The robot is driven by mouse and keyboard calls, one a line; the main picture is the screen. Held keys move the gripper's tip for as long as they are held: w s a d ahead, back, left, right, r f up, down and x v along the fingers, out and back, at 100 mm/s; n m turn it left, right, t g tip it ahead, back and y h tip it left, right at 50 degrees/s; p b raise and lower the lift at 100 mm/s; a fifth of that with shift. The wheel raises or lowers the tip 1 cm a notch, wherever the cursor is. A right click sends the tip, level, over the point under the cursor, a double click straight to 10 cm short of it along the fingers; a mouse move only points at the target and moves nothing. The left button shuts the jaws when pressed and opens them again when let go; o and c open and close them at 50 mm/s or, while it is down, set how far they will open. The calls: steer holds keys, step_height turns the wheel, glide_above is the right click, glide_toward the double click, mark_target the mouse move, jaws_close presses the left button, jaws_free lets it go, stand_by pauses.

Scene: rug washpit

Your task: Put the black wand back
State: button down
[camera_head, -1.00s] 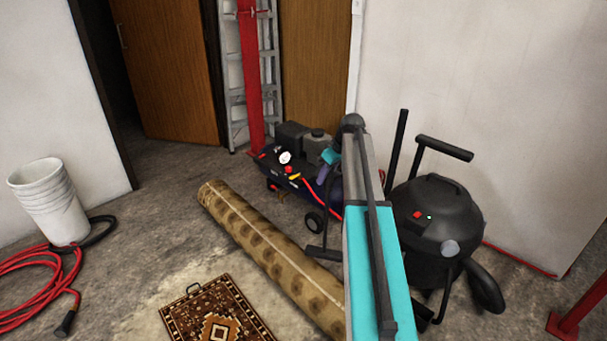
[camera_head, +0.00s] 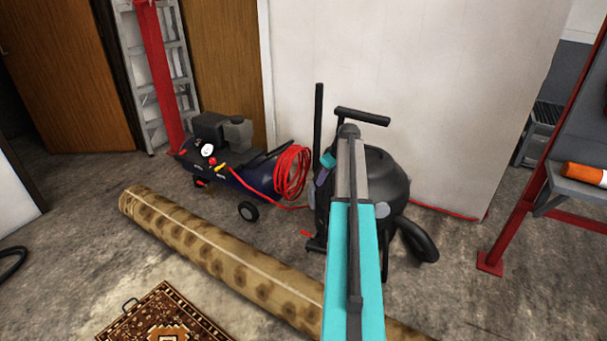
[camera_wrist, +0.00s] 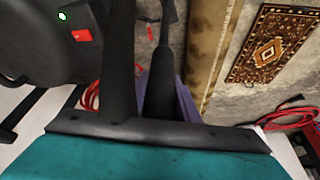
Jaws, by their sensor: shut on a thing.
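My gripper (camera_head: 323,177) is shut on the black wand (camera_head: 321,215), partly hidden by my teal arm. The wand hangs down with a wider end low near the floor. In the wrist view the wand (camera_wrist: 159,85) runs away from the gripper between dark and purple parts. The black vacuum (camera_head: 390,190) stands just right of my gripper, partly behind my arm; its red switch and green light show in the wrist view (camera_wrist: 45,45). I cannot tell whether wand and vacuum touch.
Left are a compressor (camera_head: 235,165) with red hose and a rolled rug (camera_head: 220,255). A patterned rug (camera_head: 165,318) lies front left. A red stand (camera_head: 530,200) is right.

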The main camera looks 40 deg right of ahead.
steer(key=s+d+f+m+b, duration=0.25)
steer(key=s+d+f, duration=0.45)
steer(key=s+d, duration=0.4)
steer(key=s+f+h+b, duration=0.1)
steer(key=s+f+b, duration=0.1)
steer(key=f, duration=0.5)
steer(key=shift+s+a+b, duration=0.15)
steer(key=shift+s+b, duration=0.15)
steer(key=shift+s, duration=0.2)
step_height(320, 180, down, 7)
steer(key=b, duration=0.4)
steer(key=shift+r, duration=0.15)
steer(key=shift+f, duration=0.55)
stand_by(0.6)
steer(key=c, duration=1.3)
jaws_free()
steer(key=d+p+v, duration=0.1)
steer(key=p+v, duration=0.1)
steer(key=v, duration=1.1)
steer(key=shift+a+r, duration=0.4)
steer(key=shift+a, duration=0.1)
